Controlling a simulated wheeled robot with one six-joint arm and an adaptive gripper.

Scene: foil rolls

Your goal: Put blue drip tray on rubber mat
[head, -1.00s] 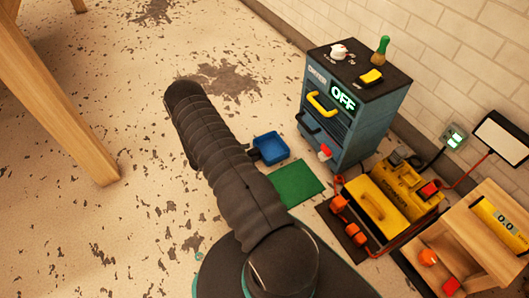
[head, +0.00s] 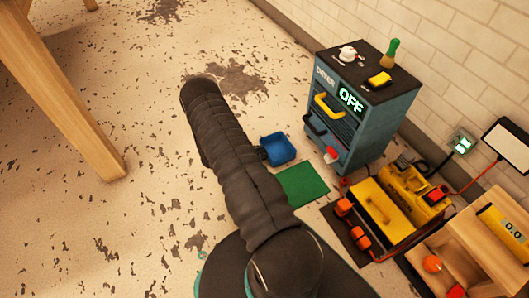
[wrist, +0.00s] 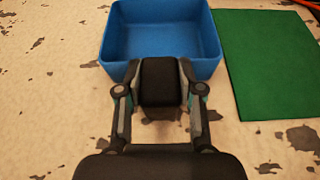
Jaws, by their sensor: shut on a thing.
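The blue drip tray (head: 280,147) is a shallow open box, and it looks empty. In the wrist view the tray (wrist: 120,48) fills the top centre, upright. My gripper (wrist: 160,72) is shut on the tray's near wall; the black fingers cover the middle of that wall. In the head view my arm hides most of the gripper. The green rubber mat (head: 304,186) lies flat on the floor, bare, below and right of the tray. In the wrist view the mat (wrist: 268,65) is just right of the tray. I cannot tell whether the tray touches the floor.
A blue-grey dryer cabinet (head: 345,145) marked OFF stands behind the tray and mat. A yellow toolbox (head: 382,208) and a wooden box (head: 470,240) are to the right. A wooden leg (head: 60,95) stands at left. Speckled floor is clear left of my arm.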

